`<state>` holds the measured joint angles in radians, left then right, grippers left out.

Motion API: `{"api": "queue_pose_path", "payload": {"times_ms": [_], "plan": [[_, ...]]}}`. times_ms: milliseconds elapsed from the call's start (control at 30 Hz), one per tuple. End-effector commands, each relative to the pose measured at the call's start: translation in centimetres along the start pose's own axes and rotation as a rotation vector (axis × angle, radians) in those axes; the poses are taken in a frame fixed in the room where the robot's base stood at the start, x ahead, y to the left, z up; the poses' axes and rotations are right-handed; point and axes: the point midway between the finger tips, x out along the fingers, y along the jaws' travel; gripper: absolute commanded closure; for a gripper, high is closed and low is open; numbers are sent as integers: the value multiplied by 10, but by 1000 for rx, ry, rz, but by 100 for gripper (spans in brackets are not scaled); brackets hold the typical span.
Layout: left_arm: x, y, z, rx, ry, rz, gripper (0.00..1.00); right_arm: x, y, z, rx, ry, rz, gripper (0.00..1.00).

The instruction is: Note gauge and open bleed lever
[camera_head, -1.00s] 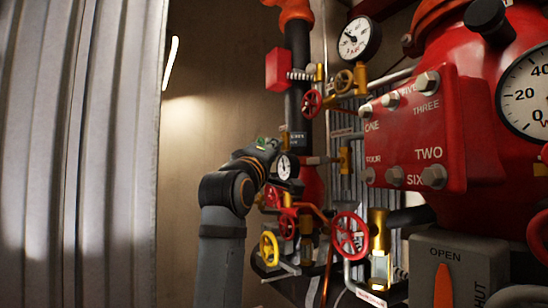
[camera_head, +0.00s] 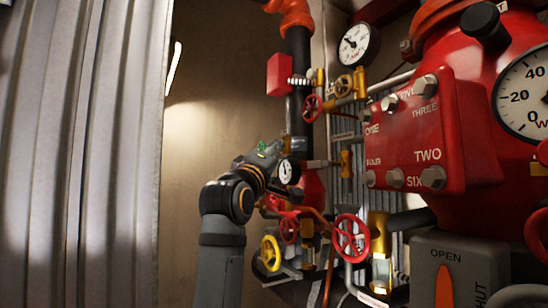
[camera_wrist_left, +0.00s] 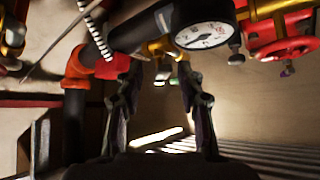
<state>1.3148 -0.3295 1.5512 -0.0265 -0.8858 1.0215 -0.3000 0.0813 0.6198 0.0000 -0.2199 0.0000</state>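My left gripper (camera_head: 279,147) is in front of the riser pipework in the head view, beside a small round white gauge (camera_head: 289,172). In the left wrist view the gripper's two fingers (camera_wrist_left: 160,80) stand apart, with nothing clearly held between them. A white-faced gauge (camera_wrist_left: 205,35) with a dark body lies just beyond the fingers there. A small brass fitting (camera_wrist_left: 162,52) shows past the fingertips; I cannot tell whether it is the bleed lever. An orange lever (camera_head: 444,288) sits on a grey box marked OPEN and SHUT. My right gripper is not in view.
Another gauge (camera_head: 357,42) is higher up, and a large gauge (camera_head: 525,95) is at the right. Red handwheels (camera_head: 350,237) and a yellow handwheel (camera_head: 271,253) crowd the pipes below the gripper. A corrugated wall (camera_head: 80,150) stands at the left.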

Motion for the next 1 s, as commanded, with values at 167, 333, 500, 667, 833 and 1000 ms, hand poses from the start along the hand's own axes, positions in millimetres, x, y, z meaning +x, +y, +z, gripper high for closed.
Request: {"api": "queue_pose_path", "payload": {"times_ms": [167,333,500,667,833,1000], "plan": [[-7,1,0,-1,2,3,62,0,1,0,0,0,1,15],[-37,1,0,-3,1,4,62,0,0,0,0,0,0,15],[-65,0,0,-2,-2,2,62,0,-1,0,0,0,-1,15],[-75,0,-1,0,-4,0,62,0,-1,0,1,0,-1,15],[-75,0,-1,0,-3,1,62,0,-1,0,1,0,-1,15],[-65,8,1,92,-38,-23,43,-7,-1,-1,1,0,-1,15]]}}
